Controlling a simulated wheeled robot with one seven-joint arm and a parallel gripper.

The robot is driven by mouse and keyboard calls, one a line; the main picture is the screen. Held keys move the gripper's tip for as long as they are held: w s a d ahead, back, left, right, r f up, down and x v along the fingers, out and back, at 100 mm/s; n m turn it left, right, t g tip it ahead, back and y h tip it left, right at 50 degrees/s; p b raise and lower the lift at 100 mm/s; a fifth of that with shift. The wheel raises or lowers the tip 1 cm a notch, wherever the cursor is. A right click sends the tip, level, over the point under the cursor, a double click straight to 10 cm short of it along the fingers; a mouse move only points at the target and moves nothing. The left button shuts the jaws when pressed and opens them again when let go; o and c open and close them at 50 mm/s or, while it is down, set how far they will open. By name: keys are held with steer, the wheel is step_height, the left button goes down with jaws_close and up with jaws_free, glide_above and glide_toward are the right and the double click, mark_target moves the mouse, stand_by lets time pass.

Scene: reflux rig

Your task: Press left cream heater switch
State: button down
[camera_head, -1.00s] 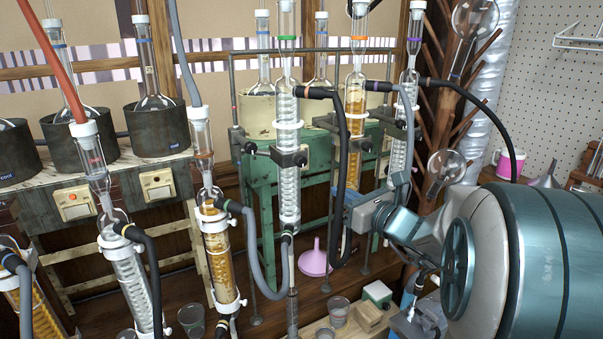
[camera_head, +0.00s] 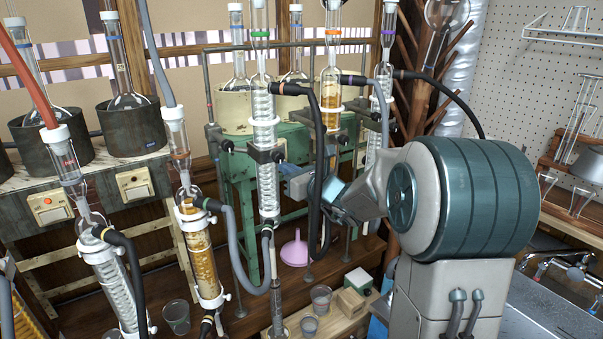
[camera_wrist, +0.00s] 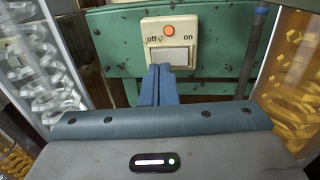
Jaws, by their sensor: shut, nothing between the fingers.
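The cream switch plate (camera_wrist: 187,30) fills the upper middle of the wrist view, mounted on a green board. It has an orange light (camera_wrist: 169,31), "off" and "on" marks and a pale rocker (camera_wrist: 171,57). My gripper (camera_wrist: 160,70) is shut and empty, its blue fingertips just below and in front of the rocker's left part. I cannot tell whether they touch it. In the head view my gripper (camera_head: 289,171) reaches in behind the black hose, by the green stand; its tips and that switch are mostly hidden by the glassware. The left cream heater (camera_head: 231,111) sits above on the stand.
Glass condensers flank my gripper in the wrist view, a clear coil (camera_wrist: 35,65) left and an amber coil (camera_wrist: 295,75) right. A black hose (camera_head: 317,150) hangs close to my gripper. Another switch plate (camera_head: 51,205) with a lit light is on the grey bench left.

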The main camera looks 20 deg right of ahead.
steer(key=shift+x, duration=1.15)
steer(key=shift+a, duration=0.15)
steer(key=shift+r, duration=0.1)
